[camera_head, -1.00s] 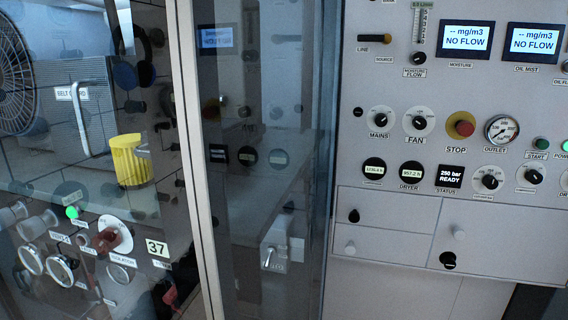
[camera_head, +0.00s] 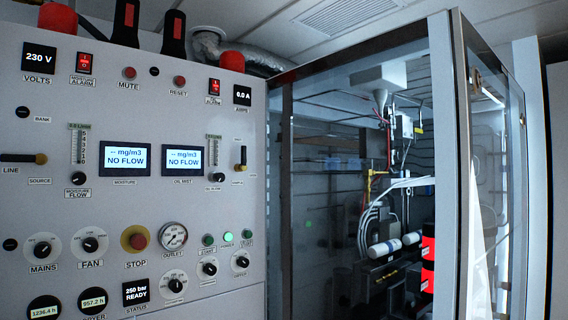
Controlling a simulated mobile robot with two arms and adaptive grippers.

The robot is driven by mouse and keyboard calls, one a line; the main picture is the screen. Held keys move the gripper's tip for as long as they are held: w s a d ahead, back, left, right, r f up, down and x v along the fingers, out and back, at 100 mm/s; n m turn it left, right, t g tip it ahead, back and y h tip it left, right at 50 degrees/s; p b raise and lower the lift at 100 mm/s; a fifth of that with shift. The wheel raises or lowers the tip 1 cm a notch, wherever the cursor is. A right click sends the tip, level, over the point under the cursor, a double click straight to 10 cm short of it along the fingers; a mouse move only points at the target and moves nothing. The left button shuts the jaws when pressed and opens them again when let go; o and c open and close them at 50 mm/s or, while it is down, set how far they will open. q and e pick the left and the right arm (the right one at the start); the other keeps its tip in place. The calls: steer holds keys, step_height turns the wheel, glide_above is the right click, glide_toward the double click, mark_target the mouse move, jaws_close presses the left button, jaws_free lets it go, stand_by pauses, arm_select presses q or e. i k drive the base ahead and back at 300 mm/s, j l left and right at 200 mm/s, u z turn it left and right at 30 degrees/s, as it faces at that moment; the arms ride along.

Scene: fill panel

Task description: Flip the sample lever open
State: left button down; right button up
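The small lever with a black handle and yellow end (camera_head: 241,158) is on the right part of the grey panel (camera_head: 210,90), right of the oil mist display. It stands upright. The tiny label below it seems to read SAMPLE. A similar lever (camera_head: 24,158) at the panel's left edge lies horizontal, between the labels LINE and SOURCE. Neither of my grippers is in view, and nothing touches either lever.
Two NO FLOW displays (camera_head: 182,160) sit left of the upright lever. A red STOP button (camera_head: 135,238), knobs and gauges fill the lower panel. A glass-walled cabinet (camera_head: 459,150) with pipes and bottles inside adjoins the panel on the right.

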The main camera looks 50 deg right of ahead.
mark_target(243, 167)
steer(key=z, duration=1.25)
